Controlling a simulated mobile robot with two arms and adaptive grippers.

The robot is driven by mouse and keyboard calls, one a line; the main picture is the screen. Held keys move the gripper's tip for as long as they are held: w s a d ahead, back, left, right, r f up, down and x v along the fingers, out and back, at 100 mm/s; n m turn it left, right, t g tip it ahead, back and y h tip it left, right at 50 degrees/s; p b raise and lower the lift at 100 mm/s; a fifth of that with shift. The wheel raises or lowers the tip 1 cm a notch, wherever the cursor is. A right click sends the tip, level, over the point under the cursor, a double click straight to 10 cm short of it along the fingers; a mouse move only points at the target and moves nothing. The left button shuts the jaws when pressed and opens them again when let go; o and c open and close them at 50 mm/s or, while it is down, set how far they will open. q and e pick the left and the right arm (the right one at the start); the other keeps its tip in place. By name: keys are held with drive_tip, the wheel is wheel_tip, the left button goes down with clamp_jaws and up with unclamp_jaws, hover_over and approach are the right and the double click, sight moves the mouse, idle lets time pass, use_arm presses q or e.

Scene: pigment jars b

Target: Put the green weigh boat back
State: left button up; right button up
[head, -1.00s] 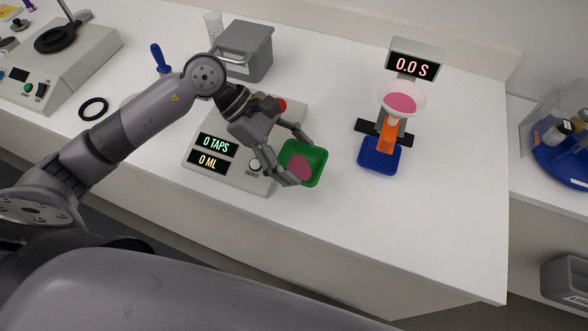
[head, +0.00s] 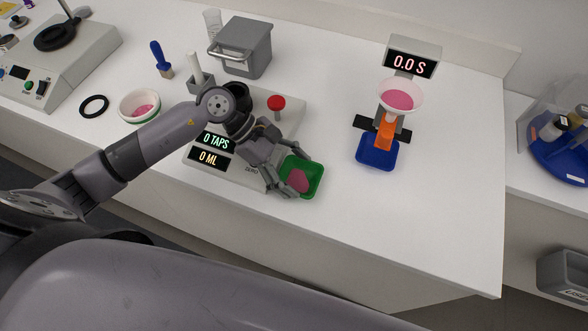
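The green weigh boat (head: 316,179), a shallow square dish with pink powder (head: 298,180) in it, is near the front edge of the counter, to the right of the tap device. My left gripper (head: 301,173) is shut on the weigh boat, with one finger at its far side and one at its near side. Whether the boat touches the counter or is held just above it, I cannot tell. My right gripper is not in view.
The tap device (head: 290,108) with a red knob (head: 276,103) is under my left arm. A blue tray (head: 377,152) stands below a funnel (head: 401,96) holding pink powder. A white bowl (head: 127,107) and black ring (head: 94,106) are left. The right front counter is clear.

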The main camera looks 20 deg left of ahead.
use_arm(q)
drive_tip(key=o, duration=0.5)
drive_tip(key=shift+r, duration=0.1)
drive_tip(key=b+v, duration=0.3)
drive_tip(key=v, duration=0.8)
drive_tip(key=shift+a+b, duration=0.1)
drive_tip(key=shift+b, duration=0.3)
drive_tip(key=shift+a+r, duration=0.25)
drive_tip(key=shift+r, duration=0.1)
drive_tip(key=shift+r, duration=0.1)
